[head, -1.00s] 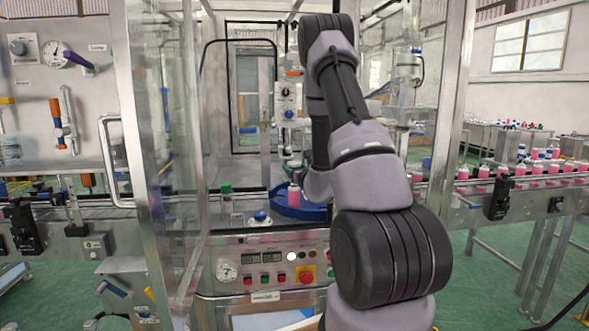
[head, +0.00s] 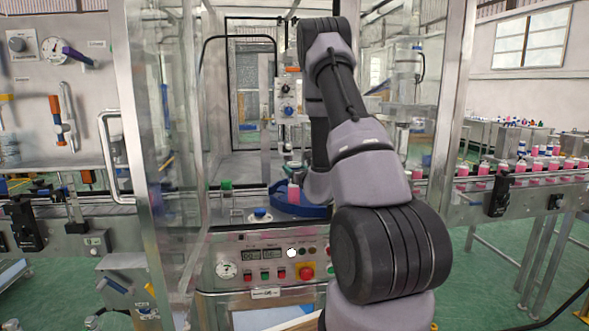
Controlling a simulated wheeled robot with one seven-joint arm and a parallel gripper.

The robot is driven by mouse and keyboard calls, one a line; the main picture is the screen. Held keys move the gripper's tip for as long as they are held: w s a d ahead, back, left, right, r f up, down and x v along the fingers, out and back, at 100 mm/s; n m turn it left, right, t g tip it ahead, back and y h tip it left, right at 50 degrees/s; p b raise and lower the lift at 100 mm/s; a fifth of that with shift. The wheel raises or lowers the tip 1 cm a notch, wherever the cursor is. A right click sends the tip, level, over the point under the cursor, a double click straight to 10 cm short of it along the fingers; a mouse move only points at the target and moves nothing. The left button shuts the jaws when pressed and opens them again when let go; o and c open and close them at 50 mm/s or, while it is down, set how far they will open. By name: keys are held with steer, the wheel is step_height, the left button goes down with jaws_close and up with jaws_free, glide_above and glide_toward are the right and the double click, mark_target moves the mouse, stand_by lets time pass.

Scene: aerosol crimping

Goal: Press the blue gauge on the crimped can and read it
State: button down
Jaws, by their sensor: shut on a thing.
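A pink can (head: 294,194) with a pale top stands upright at the blue curved wheel or guide (head: 312,211), inside the machine. A small blue-topped piece (head: 261,214) sits on the machine's front ledge; I cannot tell whether it is the blue gauge. A green-topped piece (head: 226,190) stands left of it. My arm reaches up and folds down into the machine, with its wrist part just right of the pink can. My gripper is hidden behind my arm, so its fingers and anything in them do not show. No reading can be made out.
A control panel (head: 262,265) with a dial, displays, buttons and a red stop button (head: 306,272) is below the ledge. Clear guard walls and metal posts (head: 125,130) frame the opening. A conveyor (head: 510,187) with several pink cans is at right.

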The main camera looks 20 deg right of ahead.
mark_target(295, 164)
steer(key=shift+f, duration=0.2)
steer(key=shift+r, duration=0.1)
steer(key=shift+r, duration=2.45)
